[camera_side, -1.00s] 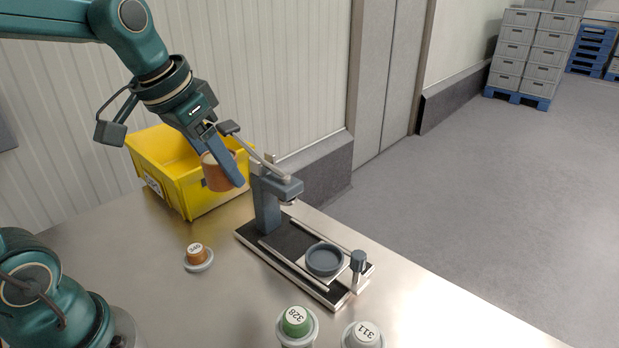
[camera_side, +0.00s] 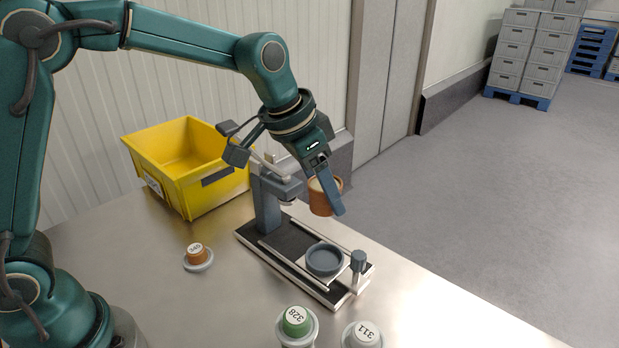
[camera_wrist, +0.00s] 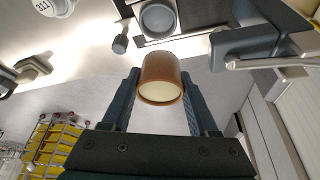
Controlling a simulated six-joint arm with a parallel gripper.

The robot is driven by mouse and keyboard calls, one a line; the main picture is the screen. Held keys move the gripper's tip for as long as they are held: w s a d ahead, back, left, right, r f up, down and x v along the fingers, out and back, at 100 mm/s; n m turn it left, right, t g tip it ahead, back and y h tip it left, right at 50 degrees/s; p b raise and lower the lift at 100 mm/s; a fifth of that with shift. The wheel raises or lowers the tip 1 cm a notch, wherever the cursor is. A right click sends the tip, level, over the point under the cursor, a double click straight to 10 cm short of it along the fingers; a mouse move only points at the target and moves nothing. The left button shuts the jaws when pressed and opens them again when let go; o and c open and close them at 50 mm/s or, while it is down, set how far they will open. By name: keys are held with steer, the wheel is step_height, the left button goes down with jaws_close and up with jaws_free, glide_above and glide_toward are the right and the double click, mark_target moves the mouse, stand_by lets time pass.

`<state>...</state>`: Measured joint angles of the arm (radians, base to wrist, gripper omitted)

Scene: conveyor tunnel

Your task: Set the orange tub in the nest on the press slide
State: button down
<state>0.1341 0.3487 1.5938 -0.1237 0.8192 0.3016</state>
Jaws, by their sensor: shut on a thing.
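The orange tub (camera_side: 321,198) is held in the air by my gripper (camera_side: 327,190), which is shut on it. The tub is slightly tilted and sits above and behind the press slide in the side view. In the wrist view the tub (camera_wrist: 161,78) is between the two fingers (camera_wrist: 160,95). The nest (camera_side: 324,260) is a round dark-grey cup on the press slide, and it looks empty. It also shows in the wrist view (camera_wrist: 158,19), beyond the tub. The press (camera_side: 268,200) stands at the back of the slide, with its lever and head to the left of the tub.
A dark knob post (camera_side: 358,264) stands right beside the nest. A yellow bin (camera_side: 187,172) is at the back left. An orange-capped piece (camera_side: 197,256), a green one (camera_side: 295,322) and a white one (camera_side: 364,335) stand on the metal table (camera_side: 130,265).

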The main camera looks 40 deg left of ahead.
steer(key=f, duration=0.6)
steer(key=shift+s+d+f, duration=0.2)
steer(key=shift+d+f, duration=0.05)
steer(key=shift+d, duration=0.15)
steer(key=shift+f, duration=2.15)
